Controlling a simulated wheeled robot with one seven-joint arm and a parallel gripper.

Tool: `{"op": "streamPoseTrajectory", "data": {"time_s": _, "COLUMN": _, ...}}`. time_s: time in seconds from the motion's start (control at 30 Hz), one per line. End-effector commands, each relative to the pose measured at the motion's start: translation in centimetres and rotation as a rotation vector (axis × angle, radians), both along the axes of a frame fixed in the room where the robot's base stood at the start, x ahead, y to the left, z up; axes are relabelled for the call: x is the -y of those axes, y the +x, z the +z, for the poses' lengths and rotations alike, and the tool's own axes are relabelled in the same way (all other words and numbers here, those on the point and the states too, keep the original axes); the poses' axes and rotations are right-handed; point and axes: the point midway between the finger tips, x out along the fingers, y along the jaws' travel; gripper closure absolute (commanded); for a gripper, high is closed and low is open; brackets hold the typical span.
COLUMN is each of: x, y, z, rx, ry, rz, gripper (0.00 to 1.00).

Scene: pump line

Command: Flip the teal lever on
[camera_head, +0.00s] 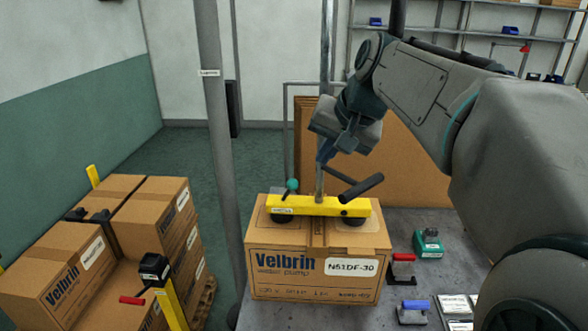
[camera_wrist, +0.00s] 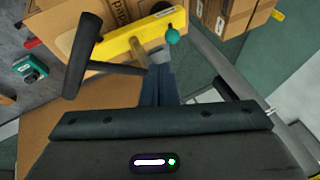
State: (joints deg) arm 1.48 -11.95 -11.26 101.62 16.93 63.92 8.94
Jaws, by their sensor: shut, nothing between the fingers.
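The teal lever (camera_head: 292,185) shows as a round teal knob at the left end of a yellow suction-cup bar (camera_head: 320,206). The bar lies on top of a Velbrin carton (camera_head: 300,262). The knob also shows in the wrist view (camera_wrist: 172,36), at the end of the yellow bar (camera_wrist: 120,48). My gripper (camera_head: 325,157) is shut and empty, above the bar and to the upper right of the knob. In the wrist view its fingertips (camera_wrist: 160,70) lie just below the knob in the picture. I cannot tell whether they touch anything.
A black handle (camera_head: 362,186) juts from the bar to the right, close to my gripper. A grey post (camera_head: 222,150) stands left of the carton. A red-handled clamp (camera_head: 401,268), a teal device (camera_head: 428,243) and a blue-handled clamp (camera_head: 412,312) lie on the table at right.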

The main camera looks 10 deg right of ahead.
Motion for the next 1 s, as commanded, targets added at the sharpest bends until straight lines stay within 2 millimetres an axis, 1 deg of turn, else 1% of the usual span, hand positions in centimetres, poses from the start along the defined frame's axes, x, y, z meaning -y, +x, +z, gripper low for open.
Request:
{"op": "streamPoseTrajectory", "data": {"time_s": 0.17, "x": -0.2, "y": 0.6, "z": -1.0, "rx": -0.002, "ry": -0.001, "rz": 0.001, "gripper": 1.00}}
{"op": "streamPoseTrajectory", "data": {"time_s": 0.5, "x": -1.3, "y": 3.5, "z": -6.2, "rx": -0.004, "ry": 0.000, "rz": -0.002, "gripper": 1.00}}
{"op": "streamPoseTrajectory", "data": {"time_s": 0.63, "x": -1.6, "y": 4.3, "z": -7.6, "rx": -0.003, "ry": -0.001, "rz": 0.000, "gripper": 1.00}}
{"op": "streamPoseTrajectory", "data": {"time_s": 0.8, "x": -1.8, "y": 4.9, "z": -8.4, "rx": -0.002, "ry": -0.001, "rz": -0.001, "gripper": 1.00}}
{"op": "streamPoseTrajectory", "data": {"time_s": 1.0, "x": -1.8, "y": 4.9, "z": -8.5, "rx": 0.000, "ry": -0.001, "rz": -0.002, "gripper": 1.00}}
